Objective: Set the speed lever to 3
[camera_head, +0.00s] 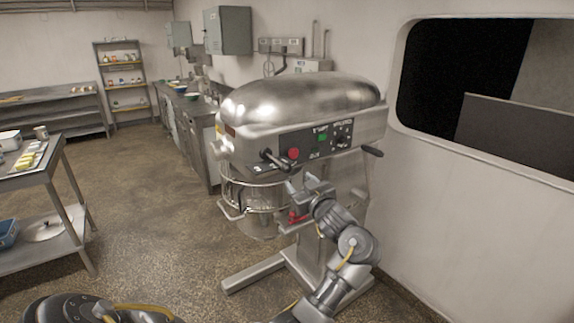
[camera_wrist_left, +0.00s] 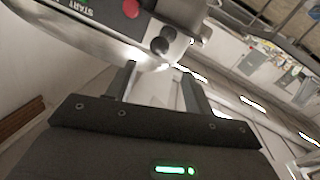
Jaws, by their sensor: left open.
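The mixer (camera_head: 300,100) stands against the wall in the head view, with a control panel on its front. A dark-knobbed lever (camera_head: 272,158), which looks like the speed lever, sticks out left of the red button (camera_head: 293,153). In the left wrist view dark knobs (camera_wrist_left: 160,45) show beside the red button (camera_wrist_left: 131,8). I cannot read the lever's number setting. My left gripper (camera_head: 298,189) is just below the panel, to the lower right of the lever. In the left wrist view its open fingers (camera_wrist_left: 158,74) have a gap between them, with the knobs just ahead.
A wire bowl guard (camera_head: 250,190) is close below the lever, and a red handle (camera_head: 298,217) sits beside my left arm. A crank handle (camera_head: 372,151) projects at the mixer's right. The wall is close on the right. Floor (camera_head: 150,210) is clear left of the mixer.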

